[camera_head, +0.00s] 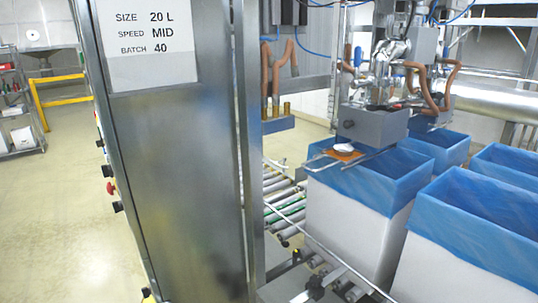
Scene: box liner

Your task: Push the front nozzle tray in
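What looks like the front nozzle tray (323,164) is a thin metal frame at the right of centre. It juts out to the left from under a grey nozzle block (375,127), above the front blue-lined box. An orange-brown plate (345,155) with a small white piece (343,147) on it lies at the tray. A second grey block (430,112) is partly hidden behind the front one. My gripper is not in view.
A tall steel cabinet (175,190) with knobs on its left edge blocks the view at left centre. White boxes with blue liners (352,215) stand close together at right. A roller conveyor (285,205) and a rail run beside them. Open floor (60,220) lies at far left.

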